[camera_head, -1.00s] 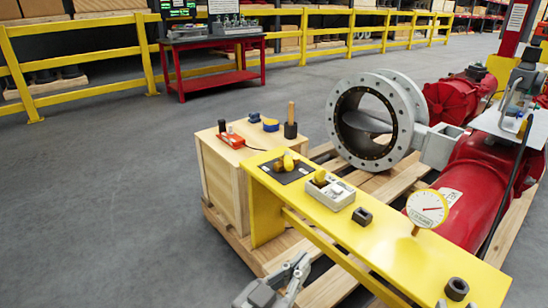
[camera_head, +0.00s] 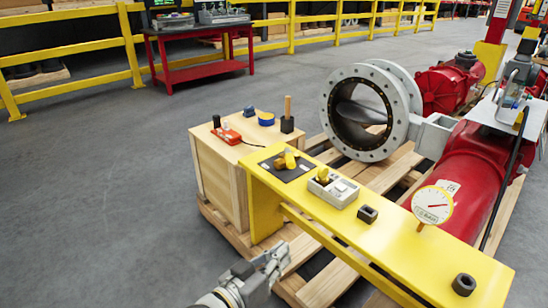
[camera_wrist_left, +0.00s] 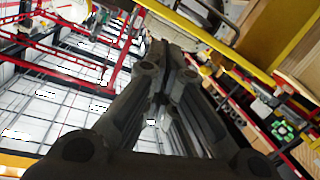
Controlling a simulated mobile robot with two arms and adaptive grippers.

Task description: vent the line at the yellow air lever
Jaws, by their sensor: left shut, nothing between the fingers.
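A yellow lever (camera_head: 290,159) sits on a brass-coloured fitting on a black plate (camera_head: 300,169), near the far left end of the yellow bench (camera_head: 383,245). My left gripper (camera_head: 280,256) is in front of the bench's near side, below and apart from the lever. Its fingers are together with nothing between them. In the left wrist view, the dark shut fingers (camera_wrist_left: 165,65) fill the middle, and the lever cannot be made out. My right gripper is not in view.
A wooden crate (camera_head: 215,185) with a red device (camera_head: 227,136) and small items stands beyond the bench's left end. A dial gauge (camera_head: 432,205) and dark sockets (camera_head: 366,215) stand on the bench. A large flanged valve (camera_head: 365,112) is behind. Floor at left is clear.

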